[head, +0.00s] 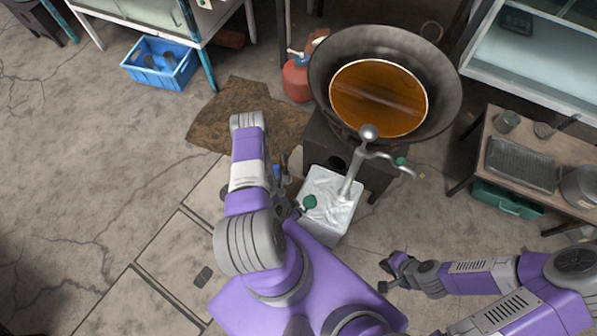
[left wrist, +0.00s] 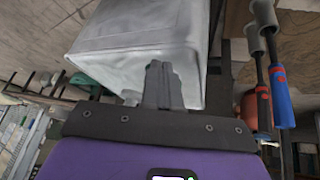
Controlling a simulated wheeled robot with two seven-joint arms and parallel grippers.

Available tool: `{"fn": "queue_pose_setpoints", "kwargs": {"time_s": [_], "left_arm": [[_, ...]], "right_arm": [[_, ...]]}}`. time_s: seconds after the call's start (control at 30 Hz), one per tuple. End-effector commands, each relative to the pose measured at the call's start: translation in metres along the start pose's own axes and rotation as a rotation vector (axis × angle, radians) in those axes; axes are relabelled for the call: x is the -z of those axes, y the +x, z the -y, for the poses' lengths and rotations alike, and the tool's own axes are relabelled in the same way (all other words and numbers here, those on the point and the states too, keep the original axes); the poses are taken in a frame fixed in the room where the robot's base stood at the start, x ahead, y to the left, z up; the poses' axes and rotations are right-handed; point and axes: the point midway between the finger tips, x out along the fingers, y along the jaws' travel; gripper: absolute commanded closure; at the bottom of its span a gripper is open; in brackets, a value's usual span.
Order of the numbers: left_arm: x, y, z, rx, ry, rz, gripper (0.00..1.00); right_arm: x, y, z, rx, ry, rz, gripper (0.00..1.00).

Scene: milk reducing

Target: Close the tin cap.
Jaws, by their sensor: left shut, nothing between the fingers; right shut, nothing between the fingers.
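The silver square tin (head: 340,190) stands on the floor in front of the stove, below my head. A green cap (head: 308,202) shows at its left edge; whether it is open or seated, I cannot tell. A metal pipe with a round knob (head: 369,132) rises over the tin, with a green-tipped side arm. In the left wrist view the pale tin (left wrist: 135,45) fills the upper middle. My left gripper (left wrist: 163,68) is shut and empty, close against the tin's side; contact is unclear. In the head view my own arm mostly hides it. My right gripper (head: 384,287) is shut and empty, right of the tin.
A large dark pan (head: 445,85) of brown liquid (head: 378,98) sits on the stove behind the tin. A red canister (head: 297,80) stands left of it. Blue-and-red-handled tools (left wrist: 278,95) hang close to my left gripper. A table (head: 487,150) stands right. Floor is free at left.

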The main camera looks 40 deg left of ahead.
Motion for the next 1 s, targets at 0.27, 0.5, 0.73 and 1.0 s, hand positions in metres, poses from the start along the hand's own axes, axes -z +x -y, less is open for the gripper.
{"fn": "queue_pose_setpoints", "kwargs": {"time_s": [0.27,0.5,0.73,1.0], "left_arm": [[-0.008,0.0071,0.0004,0.001,-0.001,0.007,1.0],[-0.0104,0.0085,0.0003,0.001,-0.003,0.012,1.0],[-0.0109,0.0088,0.0011,0.003,-0.003,0.013,1.0],[-0.0072,0.0122,0.004,0.004,-0.002,0.012,1.0]], "right_arm": [[0.0002,0.0039,-0.0015,0.0,0.0,0.0,1.0],[0.0002,0.0045,-0.0017,0.0,0.0,0.0,1.0],[0.0003,0.0048,-0.0018,0.0,0.0,0.0,1.0],[0.0003,0.0071,-0.0027,0.0,0.0,0.0,1.0]]}}
